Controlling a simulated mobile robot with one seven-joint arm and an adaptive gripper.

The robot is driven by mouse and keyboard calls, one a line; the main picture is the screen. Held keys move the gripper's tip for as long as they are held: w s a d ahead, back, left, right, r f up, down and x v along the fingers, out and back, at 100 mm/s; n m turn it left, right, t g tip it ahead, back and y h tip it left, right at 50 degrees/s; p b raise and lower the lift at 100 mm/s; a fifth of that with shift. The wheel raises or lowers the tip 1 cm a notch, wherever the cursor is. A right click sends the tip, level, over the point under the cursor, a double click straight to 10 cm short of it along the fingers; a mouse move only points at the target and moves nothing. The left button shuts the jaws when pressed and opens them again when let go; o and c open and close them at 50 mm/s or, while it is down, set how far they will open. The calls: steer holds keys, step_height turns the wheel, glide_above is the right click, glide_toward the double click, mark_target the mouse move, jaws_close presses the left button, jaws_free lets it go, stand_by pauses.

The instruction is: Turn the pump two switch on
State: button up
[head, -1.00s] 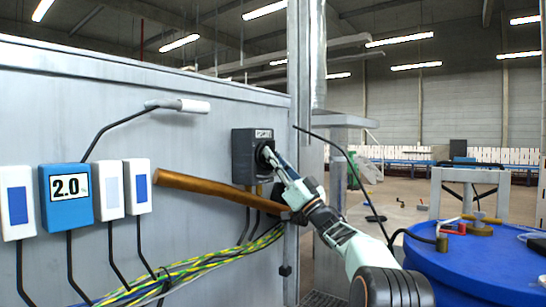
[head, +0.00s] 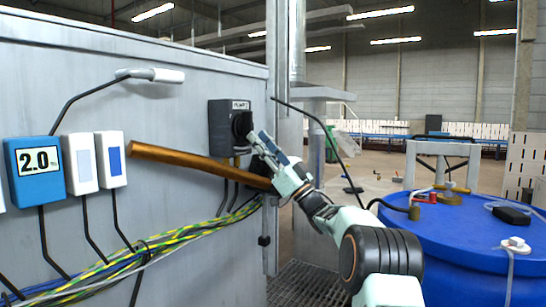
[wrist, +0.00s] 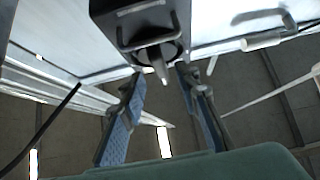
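The pump two switch is a dark grey box (head: 222,131) on the grey cabinet wall, with a small label on top that seems to read "PUMP 2". Its round black knob (head: 241,124) faces right. My gripper (head: 254,139) is right at the knob, reaching in from the lower right. In the wrist view the box (wrist: 125,34) is at the top and the knob's lever (wrist: 160,67) points down between the fingertips. The blue-padded fingers of my gripper (wrist: 163,77) are apart, one on each side of the lever. Gaps seem to show; contact is unclear.
Yellow-green cables (head: 170,243) run lower along the wall. A blue display box (head: 36,186) and white switches (head: 111,160) are at left. A blue drum (head: 460,245) stands at right.

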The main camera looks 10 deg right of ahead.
steer(key=v, duration=0.6)
steer(key=shift+s+f, duration=0.2)
steer(key=shift+d, duration=0.15)
